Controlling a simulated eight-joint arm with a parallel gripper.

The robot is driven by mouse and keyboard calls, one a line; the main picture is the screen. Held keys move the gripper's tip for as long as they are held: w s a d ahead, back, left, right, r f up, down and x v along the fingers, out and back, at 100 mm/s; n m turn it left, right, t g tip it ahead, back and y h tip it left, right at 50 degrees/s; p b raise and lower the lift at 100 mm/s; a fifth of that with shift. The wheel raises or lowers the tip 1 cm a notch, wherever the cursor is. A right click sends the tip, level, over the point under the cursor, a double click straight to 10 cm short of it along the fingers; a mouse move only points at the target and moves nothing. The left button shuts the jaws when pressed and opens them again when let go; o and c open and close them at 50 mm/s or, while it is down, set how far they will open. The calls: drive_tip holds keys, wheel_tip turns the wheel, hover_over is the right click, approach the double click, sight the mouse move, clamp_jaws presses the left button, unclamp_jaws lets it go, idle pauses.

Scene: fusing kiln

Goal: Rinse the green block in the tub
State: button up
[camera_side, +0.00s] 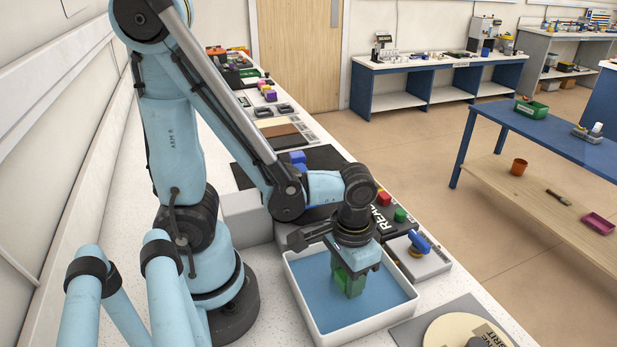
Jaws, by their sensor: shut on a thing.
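The green block (349,283) is held by my gripper (352,268), which is shut on it and points down. The block is inside the outline of the white tub (378,322), over the blue water (322,301). Its lower end appears to be at or in the water, but I cannot tell how deep. The gripper's jaws cover the block's upper part.
A grey box with a blue-handled part (420,241) stands right of the tub. A round disc (455,330) lies at the front right. A blue block (298,157) sits on a dark mat behind my arm.

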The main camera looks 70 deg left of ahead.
drive_tip(key=shift+r, duration=0.1)
idle(0.4)
drive_tip(key=shift+r, duration=3.7)
